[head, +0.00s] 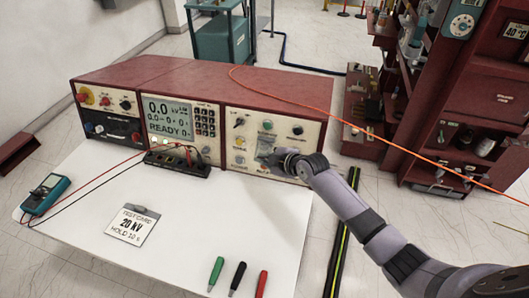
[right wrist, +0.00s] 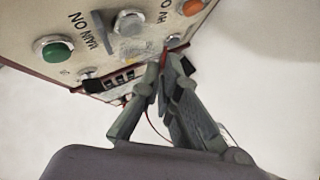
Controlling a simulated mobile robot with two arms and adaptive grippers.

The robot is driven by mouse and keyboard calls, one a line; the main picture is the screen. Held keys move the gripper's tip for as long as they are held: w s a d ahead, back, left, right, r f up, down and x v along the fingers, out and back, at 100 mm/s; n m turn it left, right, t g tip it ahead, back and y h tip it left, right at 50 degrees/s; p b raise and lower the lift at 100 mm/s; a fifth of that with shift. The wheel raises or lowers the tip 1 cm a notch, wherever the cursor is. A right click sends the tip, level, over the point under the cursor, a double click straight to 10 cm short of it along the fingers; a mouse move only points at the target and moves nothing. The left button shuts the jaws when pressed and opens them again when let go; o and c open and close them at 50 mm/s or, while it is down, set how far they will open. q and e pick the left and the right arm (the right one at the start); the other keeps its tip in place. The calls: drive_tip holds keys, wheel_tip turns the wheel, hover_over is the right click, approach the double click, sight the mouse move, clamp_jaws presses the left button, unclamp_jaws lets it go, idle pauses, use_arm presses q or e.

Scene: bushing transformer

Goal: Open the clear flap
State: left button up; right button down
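The clear flap (head: 265,146) appears as a small pale, see-through patch on the right panel of the red console, partly behind my right gripper. In the right wrist view, a pale, translucent-looking cover (right wrist: 130,24) sits between a green button and an orange button; it seems to be the flap and looks closed. My right gripper (head: 274,160) is at the panel front, just below the flap. In the wrist view its fingertips (right wrist: 168,58) are together, below and to the right of the cover, with no object clearly between them. Contact cannot be told. My left gripper is out of view.
The panel carries knobs and buttons, including a green button (right wrist: 53,48) and an orange button (right wrist: 192,6). A black terminal block (head: 178,162) with leads, a test card (head: 132,225), a meter (head: 47,194) and screwdrivers (head: 237,278) lie on the white table (head: 195,235).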

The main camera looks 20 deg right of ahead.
drive_tip(key=r+m+g+y+b, duration=0.1)
drive_tip(key=r+g+b, duration=0.1)
drive_tip(key=w+r+m+g+y+b, duration=0.1)
drive_tip(key=r+m+g+y+b, duration=0.1)
drive_tip(key=g, duration=0.1)
drive_tip(key=d+r+m+g+y+b, duration=0.1)
drive_tip(key=r+m+g+b, duration=0.1)
drive_tip(key=g, duration=0.1)
drive_tip(key=shift+w+d+r+y, duration=0.1)
drive_tip(key=shift+w+r+y, duration=0.1)
drive_tip(key=shift+w+y, duration=0.2)
drive_tip(key=shift+r, duration=0.1)
idle(0.4)
drive_tip(key=c, duration=1.8)
unclamp_jaws()
drive_tip(key=shift+c, duration=0.2)
